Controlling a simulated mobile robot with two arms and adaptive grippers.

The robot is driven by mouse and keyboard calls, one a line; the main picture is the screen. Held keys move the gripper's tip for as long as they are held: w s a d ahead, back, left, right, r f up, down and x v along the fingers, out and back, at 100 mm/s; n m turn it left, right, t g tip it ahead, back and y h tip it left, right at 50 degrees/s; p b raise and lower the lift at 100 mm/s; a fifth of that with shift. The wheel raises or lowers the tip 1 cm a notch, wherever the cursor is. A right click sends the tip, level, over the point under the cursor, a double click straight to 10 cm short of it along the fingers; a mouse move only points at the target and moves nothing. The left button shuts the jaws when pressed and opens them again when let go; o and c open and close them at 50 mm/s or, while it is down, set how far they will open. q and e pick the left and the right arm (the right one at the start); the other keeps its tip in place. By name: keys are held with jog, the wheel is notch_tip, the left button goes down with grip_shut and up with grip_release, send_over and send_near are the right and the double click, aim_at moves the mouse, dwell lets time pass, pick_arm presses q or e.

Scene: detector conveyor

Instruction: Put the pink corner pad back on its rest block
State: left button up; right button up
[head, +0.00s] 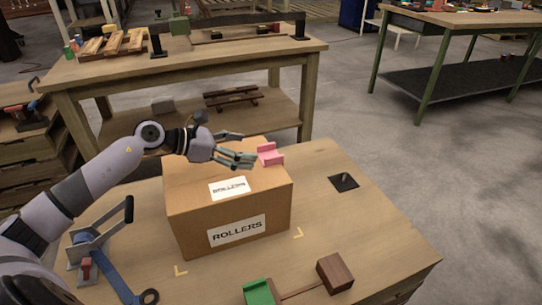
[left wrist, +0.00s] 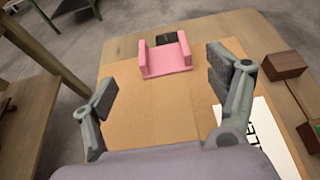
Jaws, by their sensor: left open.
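The pink corner pad (head: 270,156) sits on the far right corner of the top of a cardboard box labelled ROLLERS. It also shows in the left wrist view (left wrist: 166,58), just beyond the fingertips. My left gripper (head: 242,147) is open over the box top, left of the pad and apart from it. In the left wrist view my left gripper (left wrist: 163,82) has its fingers spread wide with nothing between them. A brown wooden block (head: 335,272) stands at the front right of the table; a green corner pad (head: 259,292) sits left of it, joined by a strip. My right gripper is not in view.
The ROLLERS box (head: 190,215) stands on the wooden table (head: 365,225). A blue strap tool (head: 98,250) lies at the left. A small black plate (head: 343,182) with a peg lies right of the box. The table's right side is mostly clear. Another workbench (head: 290,50) stands behind.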

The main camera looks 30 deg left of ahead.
aim_at(263, 149)
pick_arm(q)
jog(key=x, duration=0.5)
jog(key=shift+s+d+r, duration=0.1)
jog(key=shift+d+r, duration=0.2)
jog(key=shift+r, duration=0.05)
jog(key=shift+w+d+f, duration=0.25)
jog(key=shift+w+d, duration=0.05)
jog(key=shift+w, duration=0.1)
jog(key=shift+c, duration=0.4)
jog(key=c, duration=1.2)
